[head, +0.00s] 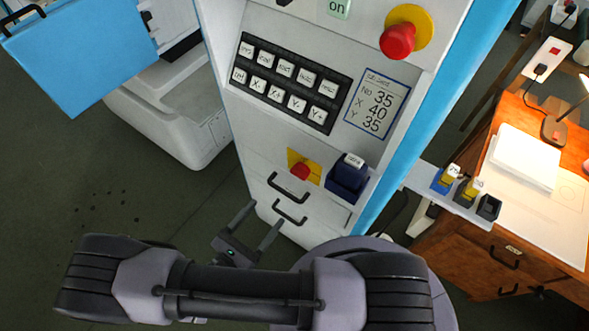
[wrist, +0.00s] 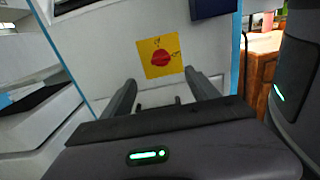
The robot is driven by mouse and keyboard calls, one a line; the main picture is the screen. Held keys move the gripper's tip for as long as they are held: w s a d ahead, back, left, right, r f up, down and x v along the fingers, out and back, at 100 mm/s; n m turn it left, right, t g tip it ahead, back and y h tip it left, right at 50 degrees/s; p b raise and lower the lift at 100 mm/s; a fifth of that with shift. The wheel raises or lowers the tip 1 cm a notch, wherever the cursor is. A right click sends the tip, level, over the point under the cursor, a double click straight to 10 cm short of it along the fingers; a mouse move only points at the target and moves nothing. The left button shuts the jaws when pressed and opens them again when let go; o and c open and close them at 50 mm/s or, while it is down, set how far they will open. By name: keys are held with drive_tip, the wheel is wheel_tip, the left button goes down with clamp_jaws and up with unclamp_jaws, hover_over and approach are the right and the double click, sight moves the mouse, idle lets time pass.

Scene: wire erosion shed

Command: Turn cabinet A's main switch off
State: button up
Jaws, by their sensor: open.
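The main switch (head: 301,171) is a red knob on a square yellow plate, low on the front of a white and blue cabinet (head: 265,180). It also shows in the wrist view (wrist: 160,57), with small dark marks above and to the right of the knob, too blurred to read surely. The knob's grip lies roughly level there. No label naming cabinet A can be read. My gripper (head: 265,214) is open and empty, in front of the cabinet and apart from the switch. In the wrist view its fingers (wrist: 160,78) point towards the switch, one on either side below the plate.
A dark blue holder (head: 348,180) juts out right of the switch; dark handles (head: 289,187) sit below it. Above are a keypad (head: 285,85) and a red mushroom button (head: 397,42). A wooden desk (head: 460,255) stands right. Open floor (head: 80,170) lies left.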

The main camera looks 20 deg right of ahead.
sight(297, 176)
drive_tip(key=b+x, duration=0.1)
drive_tip(key=x, duration=1.3)
drive_tip(key=shift+w+d, duration=0.15)
drive_tip(key=shift+d, duration=0.15)
drive_tip(key=c, duration=1.4)
drive_tip(key=shift+o, duration=0.2)
